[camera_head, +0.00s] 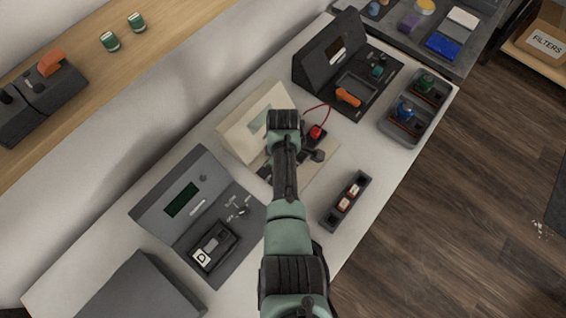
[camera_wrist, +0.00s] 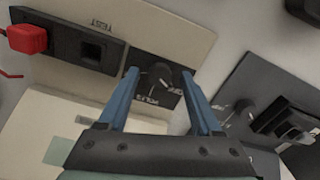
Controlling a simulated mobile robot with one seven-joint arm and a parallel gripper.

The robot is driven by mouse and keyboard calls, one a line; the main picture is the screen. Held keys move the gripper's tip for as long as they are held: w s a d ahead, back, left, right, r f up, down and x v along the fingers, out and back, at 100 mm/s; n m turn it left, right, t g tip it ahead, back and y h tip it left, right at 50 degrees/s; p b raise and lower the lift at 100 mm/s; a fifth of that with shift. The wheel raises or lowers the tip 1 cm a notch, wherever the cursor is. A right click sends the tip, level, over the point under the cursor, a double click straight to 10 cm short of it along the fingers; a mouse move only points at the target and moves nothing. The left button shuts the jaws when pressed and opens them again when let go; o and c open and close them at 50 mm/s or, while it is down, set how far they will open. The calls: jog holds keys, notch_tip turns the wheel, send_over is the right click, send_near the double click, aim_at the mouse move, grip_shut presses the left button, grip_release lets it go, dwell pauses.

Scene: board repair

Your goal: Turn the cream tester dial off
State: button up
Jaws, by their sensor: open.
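The cream tester (camera_head: 232,140) stands in the middle of the bench, partly hidden by my arm in the head view. In the wrist view its cream panel (camera_wrist: 180,35) carries a dark round dial (camera_wrist: 158,76) on a black plate with white lettering. The lettering is too small and tilted to read surely, and the dial's setting is unclear. My gripper (camera_wrist: 160,73) is open, its two blue fingers on either side of the dial, with gaps visible. Whether the fingertips are at the dial's height, I cannot tell. The head view hides the fingers and dial.
A red plug (camera_wrist: 27,39) on a red lead sits left of the dial. A grey tester (camera_head: 160,190) with its own dial (camera_wrist: 244,108) stands close by. A dark tester (camera_head: 312,55), a fuse holder (camera_head: 335,219) and a grey tray (camera_head: 386,130) are nearby.

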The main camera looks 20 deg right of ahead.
notch_tip(320, 180, up, 13)
jog(key=p, duration=0.1)
dwell(0.4)
dwell(0.4)
